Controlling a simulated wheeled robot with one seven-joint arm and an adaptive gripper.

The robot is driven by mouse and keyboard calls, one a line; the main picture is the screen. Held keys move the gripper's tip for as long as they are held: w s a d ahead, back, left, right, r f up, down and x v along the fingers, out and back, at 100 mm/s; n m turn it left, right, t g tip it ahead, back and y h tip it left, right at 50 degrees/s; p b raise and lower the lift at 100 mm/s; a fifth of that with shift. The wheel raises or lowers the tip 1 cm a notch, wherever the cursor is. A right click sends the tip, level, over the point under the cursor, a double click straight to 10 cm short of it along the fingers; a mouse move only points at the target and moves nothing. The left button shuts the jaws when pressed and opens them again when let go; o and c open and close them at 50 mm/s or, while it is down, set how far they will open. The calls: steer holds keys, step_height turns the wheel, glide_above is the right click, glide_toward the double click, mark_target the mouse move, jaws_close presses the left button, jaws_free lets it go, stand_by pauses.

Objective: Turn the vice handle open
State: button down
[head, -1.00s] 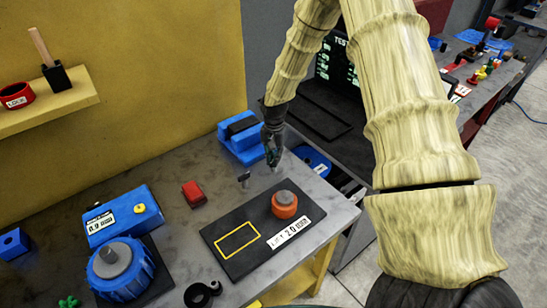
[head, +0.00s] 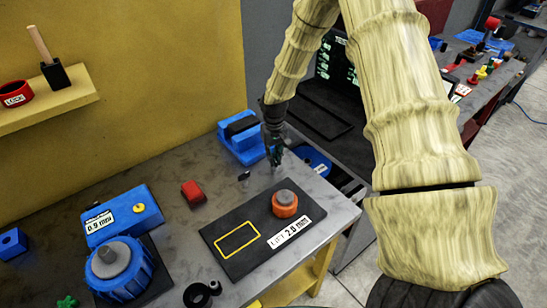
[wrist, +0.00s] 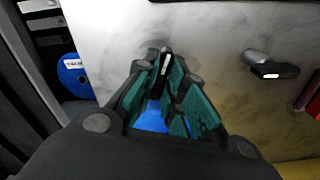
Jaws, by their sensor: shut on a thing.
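The blue vice (head: 240,148) with a black top part stands near the back of the grey bench in the head view. My gripper (head: 275,155) points down at the right side of it. In the wrist view, my gripper (wrist: 168,75) has its green-padded fingers closed around a narrow dark bar (wrist: 165,64) with a pale stripe, which looks like the vice handle. Blue shows between the fingers, probably the vice. In the head view the fingers hide the handle, so its angle is unclear there.
A small grey-and-black knob or lever (head: 244,176) stands nearby, also seen in the wrist view (wrist: 268,66). A red block (head: 194,192) and a black plate (head: 228,256) with an orange-grey part (head: 285,203) lie in front. A blue round object (head: 314,160) is right of my gripper.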

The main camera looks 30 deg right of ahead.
steer(key=n, duration=0.6)
steer(key=shift+r, duration=0.1)
steer(key=n, duration=0.6)
steer(key=shift+d+n, duration=0.1)
steer(key=shift+n, duration=0.3)
steer(key=n+p, duration=0.1)
steer(key=n, duration=0.3)
steer(key=shift+w+r, duration=0.1)
steer(key=shift+n+p, duration=0.35)
steer(key=shift+n, duration=2.15)
steer(key=c, duration=1.5)
jaws_free()
